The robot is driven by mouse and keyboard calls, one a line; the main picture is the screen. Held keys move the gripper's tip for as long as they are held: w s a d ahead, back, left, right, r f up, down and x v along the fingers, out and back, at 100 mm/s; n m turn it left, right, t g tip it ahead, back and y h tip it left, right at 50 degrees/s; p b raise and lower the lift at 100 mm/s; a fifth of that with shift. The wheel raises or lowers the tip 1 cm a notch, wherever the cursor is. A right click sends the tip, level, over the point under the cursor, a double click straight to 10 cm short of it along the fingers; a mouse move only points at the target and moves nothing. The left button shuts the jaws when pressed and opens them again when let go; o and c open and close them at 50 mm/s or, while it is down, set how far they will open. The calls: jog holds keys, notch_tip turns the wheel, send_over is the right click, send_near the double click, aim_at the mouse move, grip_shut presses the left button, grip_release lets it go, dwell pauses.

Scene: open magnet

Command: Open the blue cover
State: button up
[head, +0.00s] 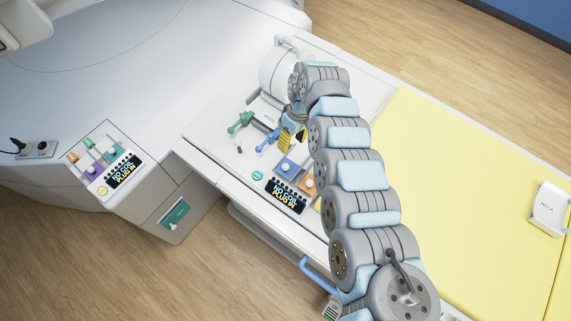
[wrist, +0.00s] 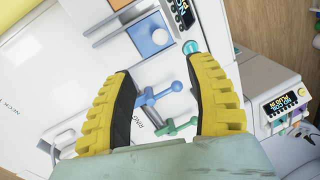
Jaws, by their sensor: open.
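The blue cover (head: 285,166) is a small square flap with a pale round knob, on the control panel of the bed. In the wrist view the blue cover (wrist: 145,42) lies beyond my fingertips and looks closed. My gripper (head: 284,143) is above the bed, beside the panel. In the wrist view my gripper (wrist: 163,78) has its two yellow fingers spread wide, with nothing held between them. The gap is apart from the cover. In the head view my arm partly hides the gripper.
A blue handle (wrist: 165,97) and a green handle (wrist: 178,127) lie near the gripper. An orange cover (head: 307,181) and a display (head: 287,195) adjoin the blue cover. Another panel (head: 105,165) stands at left. A yellow mat (head: 450,190) covers the bed at right.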

aim_at(286, 165)
jog(key=f, duration=0.4)
jog(key=s+a+f, duration=0.1)
jog(key=f, duration=0.3)
jog(key=a+f, duration=0.1)
jog(key=f, duration=0.4)
jog(key=shift+s+f, duration=0.1)
jog(key=shift+s, duration=0.25)
grip_shut()
